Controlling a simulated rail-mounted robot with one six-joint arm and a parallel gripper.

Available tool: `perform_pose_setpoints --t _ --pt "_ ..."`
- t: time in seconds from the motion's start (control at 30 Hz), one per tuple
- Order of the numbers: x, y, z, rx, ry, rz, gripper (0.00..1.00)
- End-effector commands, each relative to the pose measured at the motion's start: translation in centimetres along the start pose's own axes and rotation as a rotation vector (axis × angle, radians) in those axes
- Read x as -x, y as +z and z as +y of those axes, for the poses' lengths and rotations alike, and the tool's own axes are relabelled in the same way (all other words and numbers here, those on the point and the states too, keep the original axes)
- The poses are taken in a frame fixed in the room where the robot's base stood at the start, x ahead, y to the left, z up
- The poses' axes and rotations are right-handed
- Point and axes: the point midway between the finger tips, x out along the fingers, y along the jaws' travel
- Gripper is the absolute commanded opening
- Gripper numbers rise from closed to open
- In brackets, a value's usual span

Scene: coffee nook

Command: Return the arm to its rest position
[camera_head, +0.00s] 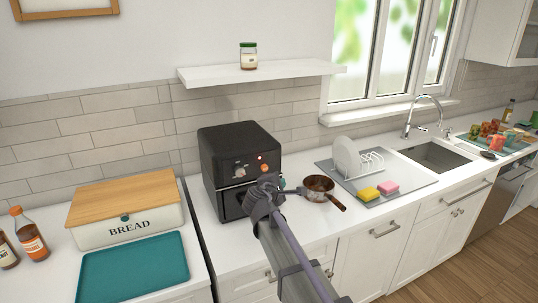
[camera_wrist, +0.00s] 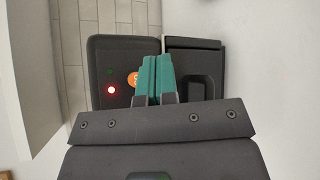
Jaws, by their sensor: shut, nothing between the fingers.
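My arm reaches in from the bottom of the head view toward the front of the black appliance (camera_head: 238,150). My gripper (camera_head: 281,184) is by the lower right of its front, and the arm hides part of that front. In the wrist view my gripper's teal fingers (camera_wrist: 157,78) are side by side, shut, with nothing between them. Behind them is the appliance's front (camera_wrist: 98,72), with a lit red light and an orange dial. I cannot tell whether the fingers touch it.
A brown pan (camera_head: 318,187) stands close right of the gripper. Further right are a dish rack mat (camera_head: 415,180) with sponges and the sink (camera_head: 437,155). A bread box (camera_head: 128,213) and teal tray (camera_head: 133,266) are left. A shelf (camera_head: 290,70) with a jar hangs above.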

Motion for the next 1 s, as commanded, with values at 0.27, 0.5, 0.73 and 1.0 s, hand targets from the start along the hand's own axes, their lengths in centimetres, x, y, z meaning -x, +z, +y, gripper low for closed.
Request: perform_pose_setpoints --t 0.27,0.5,0.73,1.0 --pt "10.3 8.6 -19.1 -0.945 -0.838 -0.3 0.0" --pt "19.3 15.5 -27.4 -1.357 -1.338 -0.523 0.0" --pt "18.2 16.6 -27.6 -1.38 -1.328 -0.545 0.0" --pt "18.2 16.6 -27.6 -1.38 -1.328 -0.545 0.0"
